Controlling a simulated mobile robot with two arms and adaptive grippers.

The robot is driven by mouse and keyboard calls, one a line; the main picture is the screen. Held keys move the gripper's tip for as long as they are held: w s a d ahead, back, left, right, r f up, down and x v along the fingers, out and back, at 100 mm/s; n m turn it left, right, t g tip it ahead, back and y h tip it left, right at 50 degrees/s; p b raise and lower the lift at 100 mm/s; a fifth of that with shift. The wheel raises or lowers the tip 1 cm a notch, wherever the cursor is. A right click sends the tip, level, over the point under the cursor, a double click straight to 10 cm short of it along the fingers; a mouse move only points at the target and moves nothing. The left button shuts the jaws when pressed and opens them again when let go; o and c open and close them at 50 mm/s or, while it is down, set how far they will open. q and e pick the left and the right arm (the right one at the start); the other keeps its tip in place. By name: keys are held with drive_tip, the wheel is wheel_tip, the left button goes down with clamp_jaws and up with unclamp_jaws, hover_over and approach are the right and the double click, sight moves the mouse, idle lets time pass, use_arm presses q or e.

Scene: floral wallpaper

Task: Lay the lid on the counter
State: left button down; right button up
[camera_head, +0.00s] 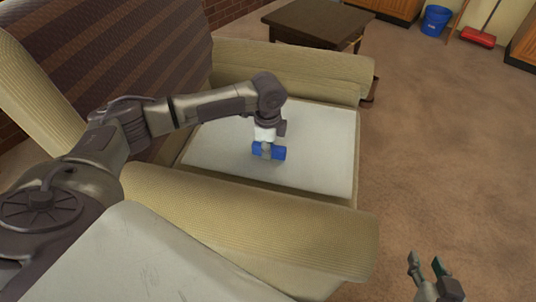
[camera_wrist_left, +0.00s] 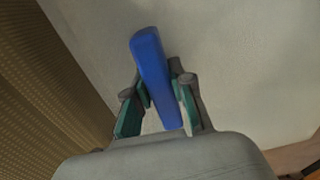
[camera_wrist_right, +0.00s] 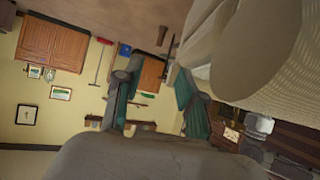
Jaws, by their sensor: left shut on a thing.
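My left gripper (camera_head: 266,146) is shut on a blue lid (camera_head: 279,153) above the pale seat of the armchair. In the left wrist view the lid (camera_wrist_left: 155,75) is a narrow blue slab, seen nearly edge-on, between the fingers (camera_wrist_left: 158,100). It stands out past the fingertips. I cannot tell whether it touches the seat. My right gripper (camera_head: 428,268) is low at the right, over the brown carpet. In the right wrist view its fingers (camera_wrist_right: 155,92) are apart with nothing between them. No counter top is clearly in view.
The armchair (camera_head: 300,225) has thick padded arms on both sides of the seat. A dark side table (camera_head: 318,22) stands behind it. A blue bucket (camera_head: 436,20), a red broom (camera_head: 478,38) and wooden cabinets (camera_head: 398,8) are at the far right. Carpet at right is open.

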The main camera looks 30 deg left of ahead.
use_arm(q)
drive_tip(key=shift+f, duration=0.85)
use_arm(e)
drive_tip(key=shift+w+a+r+t+y, duration=0.15)
drive_tip(key=shift+w+a+r+t, duration=0.1)
drive_tip(key=shift+w+r+t, duration=0.3)
drive_tip(key=shift+w+a+r+t+y, duration=0.2)
drive_tip(key=shift+w+r+t, duration=0.15)
drive_tip(key=shift+r, duration=0.35)
use_arm(q)
drive_tip(key=shift+f, duration=0.1)
use_arm(e)
drive_tip(key=shift+f, duration=0.1)
use_arm(q)
drive_tip(key=c, duration=1.4)
unclamp_jaws()
drive_tip(key=shift+f, duration=0.1)
drive_tip(key=o, duration=0.4)
use_arm(e)
drive_tip(key=shift+s+f, duration=0.1)
